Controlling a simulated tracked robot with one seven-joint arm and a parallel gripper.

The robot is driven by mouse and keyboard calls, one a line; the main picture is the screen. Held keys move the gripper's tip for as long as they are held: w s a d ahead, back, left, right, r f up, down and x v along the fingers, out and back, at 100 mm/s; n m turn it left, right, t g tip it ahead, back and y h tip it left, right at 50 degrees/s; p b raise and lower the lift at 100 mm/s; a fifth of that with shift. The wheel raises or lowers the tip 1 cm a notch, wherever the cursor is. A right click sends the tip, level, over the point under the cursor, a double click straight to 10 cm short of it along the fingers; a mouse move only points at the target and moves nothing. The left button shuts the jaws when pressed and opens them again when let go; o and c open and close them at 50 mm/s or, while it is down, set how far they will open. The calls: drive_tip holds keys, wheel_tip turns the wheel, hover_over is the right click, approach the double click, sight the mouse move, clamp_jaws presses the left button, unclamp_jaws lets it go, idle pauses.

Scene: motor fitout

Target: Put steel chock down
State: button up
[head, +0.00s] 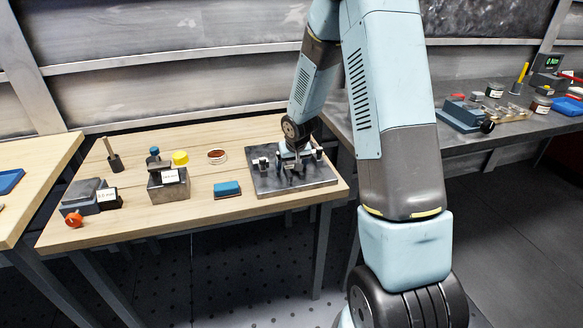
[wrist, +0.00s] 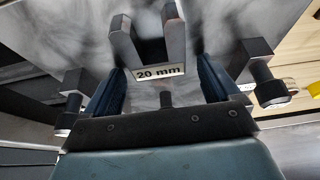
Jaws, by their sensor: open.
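A dark steel chock (wrist: 176,38) with two upright prongs and a "20 mm" label is in the wrist view, at the top middle. It appears to rest on a grey metal plate (wrist: 232,18), which also shows in the head view (head: 312,186) on the wooden bench. My gripper (wrist: 160,72) is open, with one blue finger on each side of the chock and visible gaps between them. In the head view my gripper (head: 291,150) is low over the plate, and the chock is hard to make out there.
Dark posts with knobs flank my gripper on the left (wrist: 75,92) and right (wrist: 262,78). On the wooden bench (head: 130,220) are a blue sponge-like block (head: 227,189), a labelled metal block (head: 168,188) and a yellow piece (head: 180,158). A dark bench stands at the right.

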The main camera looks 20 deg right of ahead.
sight(291, 163)
clamp_jaws()
idle(0.8)
drive_tip(key=shift+r, duration=0.1)
drive_tip(key=shift+r, duration=0.35)
wheel_tip(291, 163, up, 3)
drive_tip(key=shift+f, duration=0.2)
drive_tip(key=s+r, duration=0.9)
drive_tip(key=s, duration=0.5)
drive_tip(key=shift+r, duration=0.25)
